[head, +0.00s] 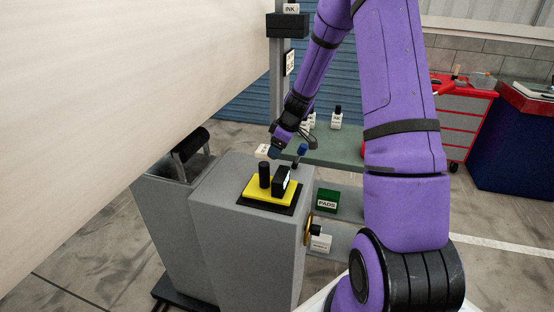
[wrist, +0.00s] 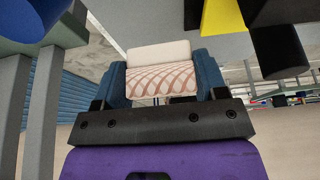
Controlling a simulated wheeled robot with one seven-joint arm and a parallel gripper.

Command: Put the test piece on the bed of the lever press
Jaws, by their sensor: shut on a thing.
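My gripper (head: 287,152) hangs over the far edge of the grey cabinet in the head view, its blue fingers pointing down. In the wrist view the blue fingers (wrist: 160,82) are shut on a cream piece with red curved lines, which looks like the test piece (wrist: 160,55). A yellow plate (head: 255,192) on a black base sits on the cabinet top, with a black post (head: 264,175) and a black block (head: 281,180) on it. My gripper is beyond this plate and apart from it. I cannot tell for sure which fixture is the lever press.
The grey cabinet (head: 235,240) has a brass-coloured wheel (head: 308,228) on its right side. A green box marked PADS (head: 327,199) stands on a shelf beside it. Bottles (head: 336,119) stand on the bench behind. A red drawer cart (head: 465,120) is at the right.

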